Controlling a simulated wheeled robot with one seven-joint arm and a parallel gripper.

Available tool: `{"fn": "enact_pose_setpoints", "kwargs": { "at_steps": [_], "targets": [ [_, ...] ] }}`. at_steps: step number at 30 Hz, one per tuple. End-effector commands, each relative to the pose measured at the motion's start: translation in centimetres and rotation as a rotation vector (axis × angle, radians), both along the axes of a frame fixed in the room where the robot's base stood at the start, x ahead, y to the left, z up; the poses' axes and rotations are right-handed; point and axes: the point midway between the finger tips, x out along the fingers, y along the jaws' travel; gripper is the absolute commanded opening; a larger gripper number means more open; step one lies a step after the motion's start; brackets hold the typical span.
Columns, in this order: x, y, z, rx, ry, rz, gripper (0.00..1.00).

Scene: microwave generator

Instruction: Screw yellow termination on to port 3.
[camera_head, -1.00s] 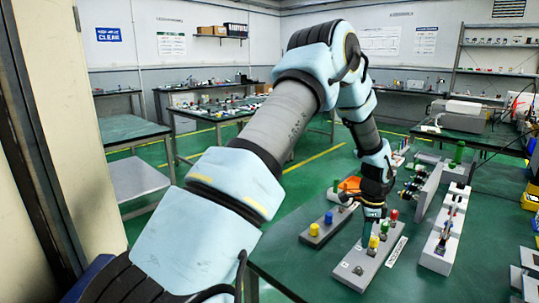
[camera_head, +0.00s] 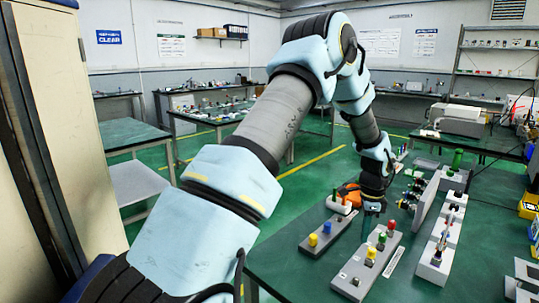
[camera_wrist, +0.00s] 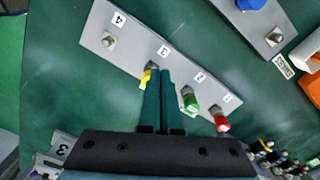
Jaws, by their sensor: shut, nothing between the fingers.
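A grey port block stands on the green table, its bare edge showing in the head view (camera_head: 345,283) and the wrist view (camera_wrist: 125,48). A yellow termination (camera_wrist: 146,77) sits at port 3, partly hidden by my gripper. It also shows in the head view (camera_head: 371,254). A green termination (camera_wrist: 189,102) is at port 2 and a red one (camera_wrist: 221,122) at port 1. Port 4 (camera_wrist: 109,40) is a bare metal connector. My gripper (camera_wrist: 163,73) is shut and empty, its fingertips overlapping the port 3 area in the wrist view. Contact cannot be told.
A second grey block (camera_head: 318,251) with a yellow cap (camera_head: 313,240) and a blue cap (camera_head: 327,227) stands to the left. White fixtures (camera_head: 436,265) with connectors stand to the right. An orange item (camera_head: 349,195) lies behind the blocks.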

Motion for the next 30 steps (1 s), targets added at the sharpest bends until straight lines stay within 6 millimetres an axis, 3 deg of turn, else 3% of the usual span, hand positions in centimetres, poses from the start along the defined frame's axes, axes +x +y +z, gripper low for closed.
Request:
{"fn": "enact_pose_setpoints", "kwargs": {
  "at_steps": [8,21,30],
  "targets": [
    [-1.4,0.1,-0.7,0.027,0.019,0.137,0.00],
    [-4.4,-0.5,-0.3,0.047,0.014,0.796,0.00],
    [-4.6,-1.4,0.8,0.003,0.000,1.039,0.00]
  ]
}}
